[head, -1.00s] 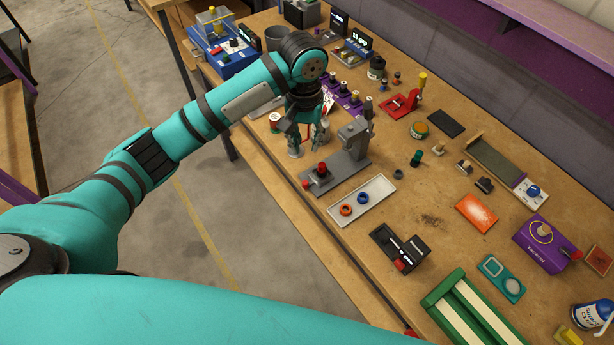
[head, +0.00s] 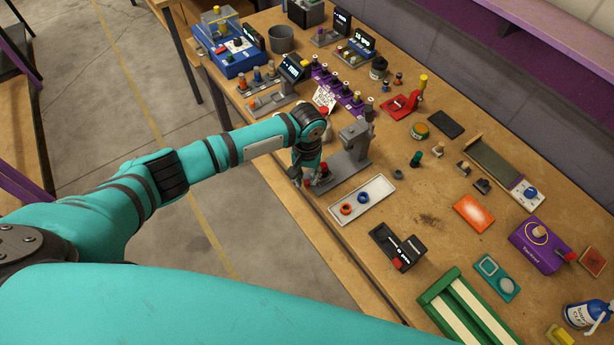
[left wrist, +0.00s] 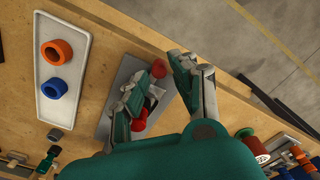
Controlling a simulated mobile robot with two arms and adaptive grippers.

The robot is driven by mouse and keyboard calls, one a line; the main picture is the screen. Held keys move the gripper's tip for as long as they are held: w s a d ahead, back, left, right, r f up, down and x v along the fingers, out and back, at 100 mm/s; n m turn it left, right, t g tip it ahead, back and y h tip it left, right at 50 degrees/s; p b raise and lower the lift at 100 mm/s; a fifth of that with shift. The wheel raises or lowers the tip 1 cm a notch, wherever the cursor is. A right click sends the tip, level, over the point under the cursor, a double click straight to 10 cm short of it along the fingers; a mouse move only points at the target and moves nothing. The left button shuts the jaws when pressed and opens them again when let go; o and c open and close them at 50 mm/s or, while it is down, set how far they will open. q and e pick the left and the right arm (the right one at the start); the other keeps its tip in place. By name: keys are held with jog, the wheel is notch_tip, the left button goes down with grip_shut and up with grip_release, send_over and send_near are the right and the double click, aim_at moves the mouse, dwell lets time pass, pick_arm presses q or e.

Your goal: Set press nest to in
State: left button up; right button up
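The press (head: 350,163) is a grey plate with an upright grey column (head: 356,138) at its far end. Toward the table's front edge it carries a red part on its sliding nest (head: 323,169) and a red knob at the front end. My left gripper (head: 303,182) is low over this front end and partly covers it. In the left wrist view, the gripper (left wrist: 154,72) is open. The red knob (left wrist: 158,69) shows between the fingertips, and the red part (left wrist: 138,121) is partly hidden by one finger. I cannot tell whether the fingers touch the knob. My right gripper is out of view.
A white tray (head: 370,211) with an orange ring and a blue ring lies right beside the press. A black device (head: 398,245) is nearer. A purple rack (head: 342,93) stands behind. The table's front edge runs close by the gripper.

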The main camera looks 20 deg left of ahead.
pick_arm(q)
jog(key=shift+f, duration=0.65)
grip_shut()
